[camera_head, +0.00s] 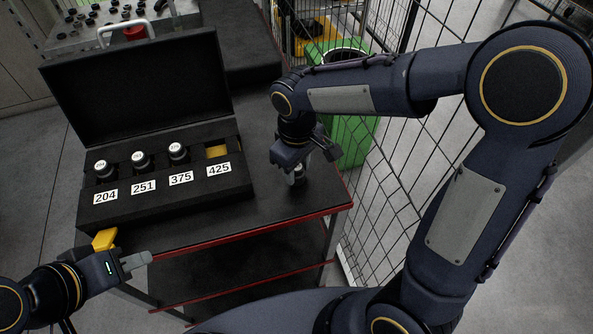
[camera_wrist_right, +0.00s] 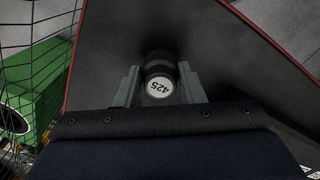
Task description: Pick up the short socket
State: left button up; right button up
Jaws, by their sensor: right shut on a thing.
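A short dark socket with a white end marked 425 (camera_wrist_right: 160,80) sits between the two grey fingers of my right gripper (camera_wrist_right: 160,88) in the right wrist view. In the head view my right gripper (camera_head: 302,165) points down over the right part of the black tabletop, shut on this socket (camera_head: 298,177). I cannot tell whether the socket touches the table. My left gripper (camera_head: 125,262) is at the lower left, near the table's front edge. One grey finger shows clearly, and its opening cannot be made out.
An open black case (camera_head: 150,205) holds sockets over labels 204 (camera_head: 104,170), 251 (camera_head: 141,161) and 375 (camera_head: 178,152). The slot over 425 (camera_head: 217,151) is empty and shows yellow. A yellow piece (camera_head: 104,239) is beside my left gripper. A wire fence (camera_head: 395,190) stands to the right.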

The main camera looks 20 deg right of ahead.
jog(key=shift+r, duration=0.5)
notch_tip(320, 180, up, 2)
jog(key=shift+r, duration=0.2)
jog(key=s+a+r, duration=0.2)
jog(key=s+r, duration=0.1)
jog(key=s, duration=0.1)
jog(key=s+a+r+b, duration=0.1)
jog(key=s+a+r, duration=0.2)
jog(key=s, duration=0.1)
jog(key=s+a+r, duration=0.3)
jog(key=shift+s+r+b, duration=0.3)
jog(key=shift+s, duration=0.1)
